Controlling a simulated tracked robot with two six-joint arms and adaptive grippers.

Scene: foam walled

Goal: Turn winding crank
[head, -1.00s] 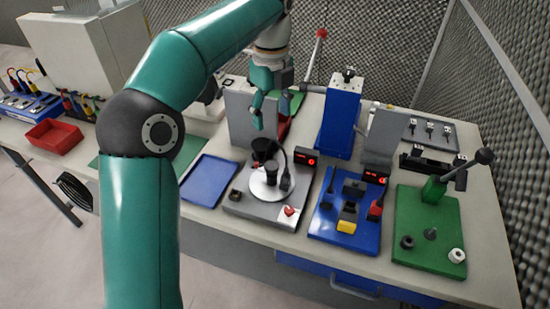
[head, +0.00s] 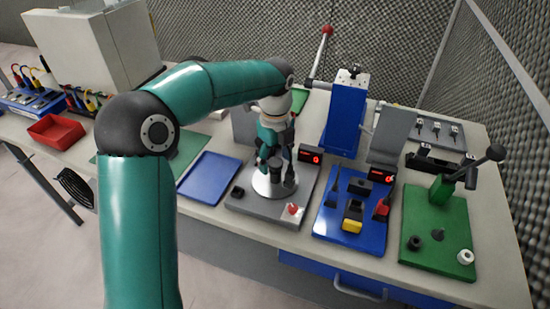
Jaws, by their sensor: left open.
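The grey station (head: 255,208) on the bench carries a round white plate (head: 268,190) with a dark upright cylinder (head: 277,174) on it, a red-digit display (head: 310,156) and a red button (head: 293,209). My left gripper (head: 271,161) is open, pointing down at the top of this cylinder, and hides the parts above and behind it. I cannot tell whether it touches them. A green fixture (head: 437,235) at the right has an arm with a black ball knob (head: 495,153). I cannot tell for certain which of these is the winding crank. My right gripper is not in view.
A blue station (head: 343,218) with a second display stands to the right of the grey one. Behind are a blue column (head: 344,115) and a red-knobbed lever (head: 327,30). A blue tray (head: 210,178) and a red bin (head: 56,132) lie to the left.

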